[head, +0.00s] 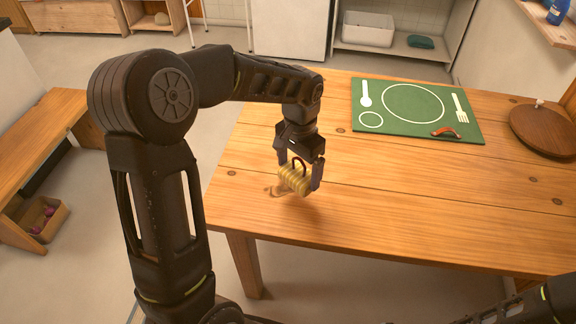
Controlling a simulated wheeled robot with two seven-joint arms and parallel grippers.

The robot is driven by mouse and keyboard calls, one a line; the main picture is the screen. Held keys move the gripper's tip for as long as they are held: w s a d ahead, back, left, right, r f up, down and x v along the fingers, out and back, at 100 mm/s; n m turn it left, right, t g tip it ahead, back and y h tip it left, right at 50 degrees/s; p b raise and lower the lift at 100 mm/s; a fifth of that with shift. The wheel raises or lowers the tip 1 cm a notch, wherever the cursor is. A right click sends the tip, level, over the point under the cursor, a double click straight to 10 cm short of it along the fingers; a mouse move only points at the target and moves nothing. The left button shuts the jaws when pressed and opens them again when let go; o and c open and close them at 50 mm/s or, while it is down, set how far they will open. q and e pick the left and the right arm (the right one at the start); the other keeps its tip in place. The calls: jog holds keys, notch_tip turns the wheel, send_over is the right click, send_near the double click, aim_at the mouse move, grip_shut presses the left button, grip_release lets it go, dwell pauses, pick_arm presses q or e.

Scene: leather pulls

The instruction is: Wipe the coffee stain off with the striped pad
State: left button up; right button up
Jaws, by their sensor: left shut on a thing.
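The striped pad (293,181) is yellowish with ridged stripes and a dark reddish loop on top. My left gripper (301,178) is shut on it, low over the left part of the wooden table (400,210). A brown coffee stain (277,191) shows on the tabletop just left of and partly under the pad. I cannot tell whether the pad touches the wood. Part of the stain is hidden by the pad. Of my right arm only a link shows at the lower right; its gripper is out of view.
A green placemat (468,131) with printed cutlery and plate outlines lies at the back of the table, with a red-orange pull (444,132) on it. A round brown wooden lid (545,130) lies at the right. The table's front middle is clear. A bench (38,140) stands left.

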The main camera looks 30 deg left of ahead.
pick_arm(q)
jog(key=shift+s+a+m, duration=0.5)
jog(key=shift+s+a, duration=0.35)
jog(key=shift+a, duration=0.15)
pick_arm(e)
jog(key=shift+r, duration=0.25)
pick_arm(q)
jog(key=shift+f, duration=0.15)
pick_arm(e)
jog(key=shift+f, duration=0.1)
